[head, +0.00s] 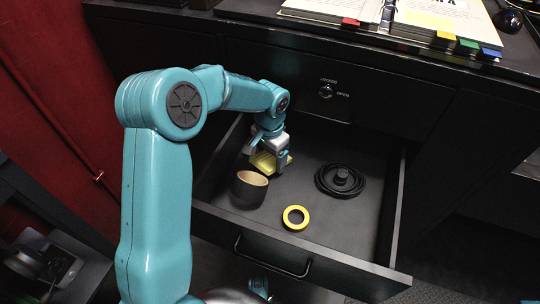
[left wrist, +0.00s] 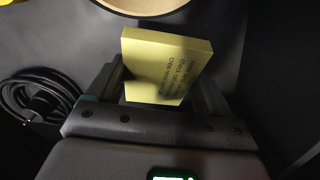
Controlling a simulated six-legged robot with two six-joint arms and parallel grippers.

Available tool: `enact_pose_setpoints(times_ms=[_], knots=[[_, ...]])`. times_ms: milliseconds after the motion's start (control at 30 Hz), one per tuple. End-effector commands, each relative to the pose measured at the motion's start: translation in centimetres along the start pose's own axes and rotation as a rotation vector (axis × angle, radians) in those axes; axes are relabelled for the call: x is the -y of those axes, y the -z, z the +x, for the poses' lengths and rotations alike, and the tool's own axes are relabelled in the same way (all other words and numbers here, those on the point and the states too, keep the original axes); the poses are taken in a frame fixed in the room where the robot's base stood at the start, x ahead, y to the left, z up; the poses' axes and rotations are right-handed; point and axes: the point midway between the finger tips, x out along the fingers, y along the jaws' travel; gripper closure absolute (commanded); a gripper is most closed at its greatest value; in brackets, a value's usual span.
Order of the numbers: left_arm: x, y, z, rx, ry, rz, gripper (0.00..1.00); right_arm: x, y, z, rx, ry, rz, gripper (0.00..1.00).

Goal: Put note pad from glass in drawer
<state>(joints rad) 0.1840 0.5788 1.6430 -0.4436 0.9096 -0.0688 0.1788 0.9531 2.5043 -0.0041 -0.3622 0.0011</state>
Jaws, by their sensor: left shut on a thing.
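The yellow note pad (head: 264,162) is between the fingers of my left gripper (head: 267,160), inside the open drawer. In the left wrist view the pad (left wrist: 163,68) stands up between the two fingers (left wrist: 160,95), with dark print on its face. My left gripper is shut on it. The black drawer (head: 270,258) is pulled out. A dark round cup with a tan inside (head: 249,190) stands in the drawer just in front of the pad; its rim (left wrist: 150,5) shows at the top of the left wrist view.
A yellow tape ring (head: 296,217) lies near the drawer's front. A coiled black cable (head: 341,180) lies at the drawer's right. The drawer floor between them is clear. A lock (head: 326,91) is on the panel above. Open binders (head: 440,20) lie on the desk.

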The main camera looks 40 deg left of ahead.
Motion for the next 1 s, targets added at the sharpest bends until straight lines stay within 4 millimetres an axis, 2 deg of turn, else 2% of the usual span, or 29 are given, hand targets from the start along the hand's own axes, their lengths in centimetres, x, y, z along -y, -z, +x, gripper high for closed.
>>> enact_pose_setpoints(times_ms=[367, 400, 433, 633, 733, 867, 1000], knots=[[0.0, 0.1, 0.7, -0.005, 0.001, -0.002, 0.84, -0.2, 0.1, 0.4, -0.003, 0.000, 0.002, 0.57], [0.0, 0.1, 0.6, -0.005, 0.001, -0.002, 0.07, -0.2, 0.1, 0.3, -0.003, 0.000, 0.003, 0.57], [0.0, 0.1, 0.5, -0.005, 0.001, -0.002, 0.00, -0.2, 0.1, 0.3, -0.003, 0.000, 0.003, 0.57], [0.0, 0.1, 0.5, -0.006, 0.001, -0.002, 0.00, -0.2, 0.1, 0.3, -0.003, 0.000, 0.003, 0.57], [0.0, 0.1, -0.2, -0.007, 0.001, -0.002, 0.00, 0.0, 0.1, -0.1, -0.001, 0.000, 0.001, 0.57], [0.0, 0.2, -2.4, -0.009, 0.002, -0.002, 0.00, 0.4, -0.1, -0.9, 0.002, 0.000, -0.003, 0.57], [0.0, 0.2, -5.9, -0.010, 0.002, -0.004, 0.00, 0.8, -0.2, -2.0, 0.004, 0.000, -0.005, 0.57]])
